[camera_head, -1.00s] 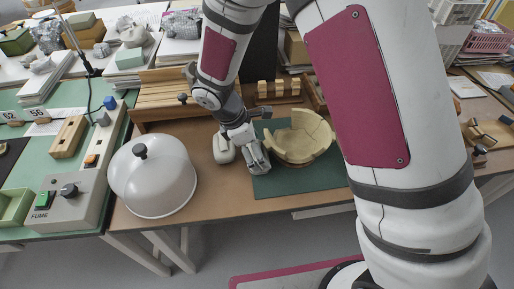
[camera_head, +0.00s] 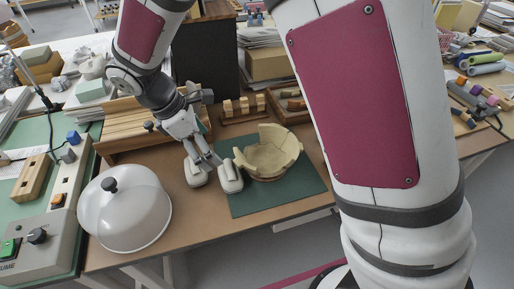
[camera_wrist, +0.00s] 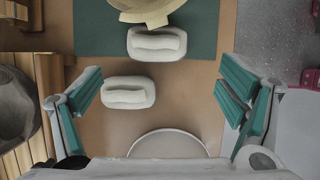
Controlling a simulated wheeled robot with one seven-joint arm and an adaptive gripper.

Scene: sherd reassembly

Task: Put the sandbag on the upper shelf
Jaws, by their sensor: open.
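Two pale, padded sandbags lie on the table. One sandbag (camera_head: 230,180) is at the left edge of the green mat and shows in the wrist view (camera_wrist: 157,44). The other sandbag (camera_head: 195,174) lies to its left on bare wood, and also shows in the wrist view (camera_wrist: 128,93). My gripper (camera_head: 208,160) is above and close to the bags, its fingers open and empty; in the wrist view (camera_wrist: 160,78) both bags lie between the spread fingers. A slatted wooden rack (camera_head: 140,122) stands behind, left of my gripper; I cannot tell which part is the upper shelf.
A pale, partly assembled bowl (camera_head: 268,158) stands on the green mat (camera_head: 285,202). A white dome (camera_head: 125,212) with a black knob stands at the front left. Small wooden blocks (camera_head: 243,107) stand behind the bowl. Bare table lies between dome and mat.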

